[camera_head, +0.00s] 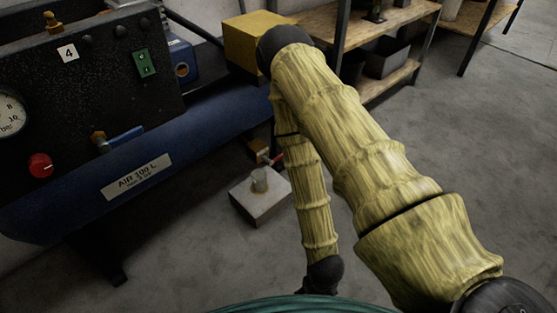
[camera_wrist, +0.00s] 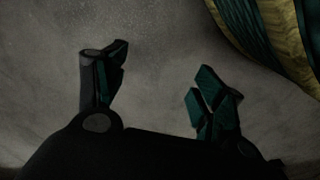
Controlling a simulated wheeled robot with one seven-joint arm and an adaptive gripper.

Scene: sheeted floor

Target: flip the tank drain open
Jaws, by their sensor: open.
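The tank drain is a small brass valve (camera_head: 259,151) with a red lever (camera_head: 277,158), low at the right end of the blue air tank (camera_head: 210,125). My arm partly covers the lever's right side, so its exact angle is hard to tell. My gripper (camera_wrist: 160,82) is open and empty in the wrist view, with only grey floor between and beyond its fingers. The drain is not seen in the wrist view.
A grey block with a metal cup (camera_head: 260,197) stands on the floor below the drain. A blue-handled valve (camera_head: 124,138), a red knob (camera_head: 40,165) and a gauge (camera_head: 10,113) are at left. A yellow box (camera_head: 250,38) and wooden shelves (camera_head: 345,25) stand behind. Floor at right is clear.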

